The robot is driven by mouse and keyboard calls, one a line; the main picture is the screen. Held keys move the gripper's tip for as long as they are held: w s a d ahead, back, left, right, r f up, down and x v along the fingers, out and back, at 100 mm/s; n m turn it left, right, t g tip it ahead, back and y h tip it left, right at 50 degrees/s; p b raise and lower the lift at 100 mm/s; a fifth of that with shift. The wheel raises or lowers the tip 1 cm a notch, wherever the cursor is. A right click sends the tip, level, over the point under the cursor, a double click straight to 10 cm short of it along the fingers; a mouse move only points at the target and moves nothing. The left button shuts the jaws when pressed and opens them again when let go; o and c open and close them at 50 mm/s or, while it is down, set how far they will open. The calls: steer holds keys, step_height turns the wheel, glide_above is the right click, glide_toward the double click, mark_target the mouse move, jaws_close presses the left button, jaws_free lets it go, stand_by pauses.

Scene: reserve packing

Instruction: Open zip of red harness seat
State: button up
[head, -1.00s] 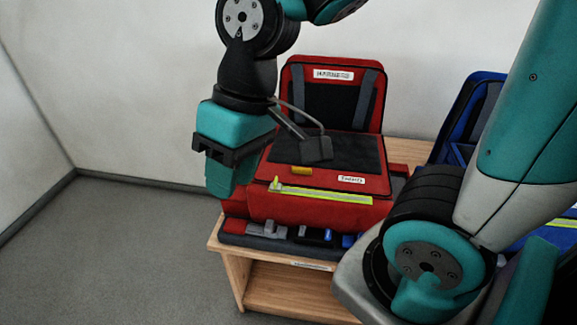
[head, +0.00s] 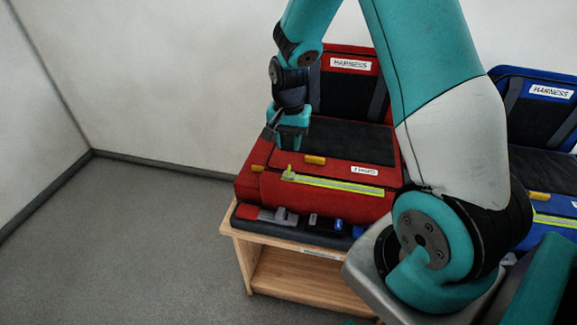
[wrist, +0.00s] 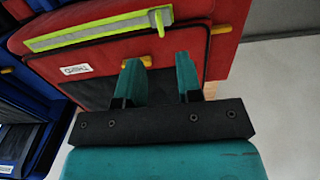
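The red harness seat (head: 330,200) stands on a wooden bench, its back panel upright behind a dark cushion. A yellow-green zip strip (head: 340,184) runs along its front top edge. The zip pull (head: 288,173) sits at the strip's left end. The strip (wrist: 85,33) and its pull (wrist: 160,20) also show in the wrist view. My gripper (head: 287,145) is above the seat's left part, behind the pull. In the wrist view my gripper (wrist: 160,62) is open and empty, its two fingers apart. The pull lies beyond the fingertips, not between them.
Yellow tabs (head: 315,160) sit on the red seat, one close to a finger in the wrist view. A blue harness seat (head: 540,150) stands to the right. Clips and buckles (head: 285,217) lie along the bench (head: 245,270) front. Grey floor is free at left.

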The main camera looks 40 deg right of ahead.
mark_target(289, 168)
step_height(289, 168, down, 9)
steer(key=shift+p, duration=0.3)
jaws_close()
